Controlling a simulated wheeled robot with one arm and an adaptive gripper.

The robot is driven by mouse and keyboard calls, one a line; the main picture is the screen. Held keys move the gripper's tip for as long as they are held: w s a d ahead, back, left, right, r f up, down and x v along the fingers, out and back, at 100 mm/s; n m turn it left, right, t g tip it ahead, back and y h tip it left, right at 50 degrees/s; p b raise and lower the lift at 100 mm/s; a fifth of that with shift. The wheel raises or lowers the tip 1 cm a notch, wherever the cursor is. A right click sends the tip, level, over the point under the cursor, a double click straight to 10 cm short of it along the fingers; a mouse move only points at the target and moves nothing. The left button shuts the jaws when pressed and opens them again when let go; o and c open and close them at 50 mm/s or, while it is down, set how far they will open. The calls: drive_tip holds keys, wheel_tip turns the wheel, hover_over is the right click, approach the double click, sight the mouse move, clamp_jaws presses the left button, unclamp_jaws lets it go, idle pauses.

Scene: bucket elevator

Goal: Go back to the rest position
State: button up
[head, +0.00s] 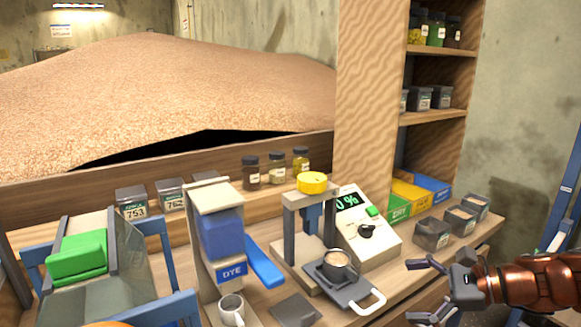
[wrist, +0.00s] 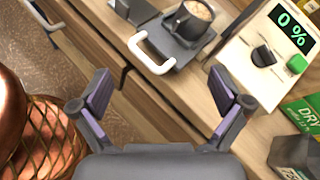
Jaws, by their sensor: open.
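My gripper (head: 432,291) is at the lower right of the head view, in front of the bench's right part. It is open and empty; in the wrist view both fingers (wrist: 160,95) stand wide apart with only bench front and floor between them. A dark cup of grain (head: 338,268) sits on a dark tray with a white handle (head: 365,303), apart from my gripper. The cup also shows at the top of the wrist view (wrist: 190,20), ahead of the fingers.
A meter reading 0 % (head: 362,226) stands behind the tray. The dye dispenser (head: 222,245) with a white mug (head: 231,308) is to the left. Small grain boxes (head: 432,234) stand on the bench's right side. Shelves (head: 434,117) rise behind. A blue ladder-like frame (head: 562,215) is at far right.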

drive_tip(key=s+a+r+n+g+h+p, duration=0.2)
drive_tip(key=s+a+n+g+p, duration=0.1)
drive_tip(key=s+a+n+p, duration=0.25)
drive_tip(key=s+a+r+n+g+h+p, duration=0.2)
drive_tip(key=s+a+n+g+h+p, duration=0.15)
drive_tip(key=s+a, duration=0.35)
drive_tip(key=s+d+r+n+h+p, duration=0.2)
drive_tip(key=s+d+n+h+p, duration=0.1)
drive_tip(key=s, duration=0.3)
drive_tip(key=s+d+r+n+g+h+p, duration=0.1)
drive_tip(key=s+d+r+n+h+p, duration=0.2)
drive_tip(key=s+n+p, duration=0.2)
drive_tip(key=shift+s+d+r+n, duration=0.2)
drive_tip(key=shift+s+d+n, duration=0.2)
drive_tip(key=shift+s+n, duration=0.55)
drive_tip(key=shift+s+h, duration=0.1)
drive_tip(key=shift+h, duration=0.15)
